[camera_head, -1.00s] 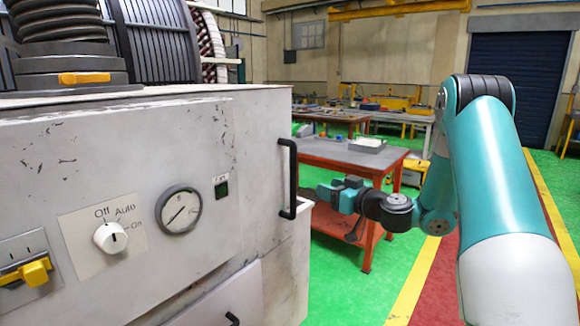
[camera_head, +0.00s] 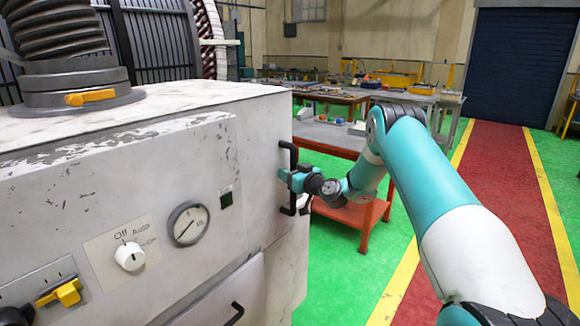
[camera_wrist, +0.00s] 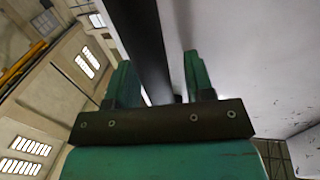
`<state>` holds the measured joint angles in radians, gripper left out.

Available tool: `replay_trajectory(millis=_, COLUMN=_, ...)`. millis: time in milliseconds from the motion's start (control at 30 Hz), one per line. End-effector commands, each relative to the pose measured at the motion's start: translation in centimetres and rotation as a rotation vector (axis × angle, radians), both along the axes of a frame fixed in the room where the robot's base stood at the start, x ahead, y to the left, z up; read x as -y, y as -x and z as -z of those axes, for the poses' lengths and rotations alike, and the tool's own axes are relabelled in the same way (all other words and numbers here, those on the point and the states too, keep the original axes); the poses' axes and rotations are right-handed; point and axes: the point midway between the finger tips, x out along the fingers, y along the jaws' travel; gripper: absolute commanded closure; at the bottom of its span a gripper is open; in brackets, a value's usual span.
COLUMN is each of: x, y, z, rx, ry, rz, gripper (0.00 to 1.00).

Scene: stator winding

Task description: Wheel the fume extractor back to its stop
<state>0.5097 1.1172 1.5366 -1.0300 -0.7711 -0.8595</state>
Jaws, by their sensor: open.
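The fume extractor (camera_head: 150,190) is a scuffed white cabinet filling the left of the head view, with a knob (camera_head: 130,256), a gauge (camera_head: 188,223) and a black ribbed hose (camera_head: 60,32) on top. A black vertical handle (camera_head: 291,157) stands on its right edge. My gripper (camera_head: 285,176) is at the handle about mid-height. In the wrist view, the open green fingers (camera_wrist: 158,75) stand on either side of the black handle bar (camera_wrist: 143,40), with a gap visible on the right side. The cabinet's wheels are out of view.
An orange-red workbench (camera_head: 345,135) with small parts stands close behind the handle. A red walkway with yellow edges (camera_head: 500,160) runs clear at the right. Green floor (camera_head: 330,275) is free beside the cabinet.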

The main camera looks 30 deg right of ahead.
Motion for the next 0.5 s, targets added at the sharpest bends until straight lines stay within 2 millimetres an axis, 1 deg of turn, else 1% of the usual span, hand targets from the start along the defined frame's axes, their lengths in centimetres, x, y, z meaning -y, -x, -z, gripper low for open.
replay_trajectory(millis=100, x=-0.06, y=-0.42, z=0.02, rx=-0.001, ry=-0.001, rz=0.001, gripper=0.52)
replay_trajectory(millis=333, x=-0.05, y=-0.45, z=0.07, rx=0.000, ry=-0.001, rz=0.001, gripper=0.52)
replay_trajectory(millis=367, x=-0.05, y=-0.44, z=0.07, rx=0.000, ry=-0.001, rz=0.001, gripper=0.56)
replay_trajectory(millis=400, x=-0.04, y=-0.44, z=0.06, rx=0.000, ry=-0.001, rz=0.001, gripper=0.65)
replay_trajectory(millis=467, x=-0.04, y=-0.43, z=0.06, rx=0.000, ry=-0.001, rz=0.001, gripper=0.79)
replay_trajectory(millis=500, x=-0.02, y=-0.42, z=0.06, rx=0.000, ry=-0.001, rz=0.001, gripper=0.88)
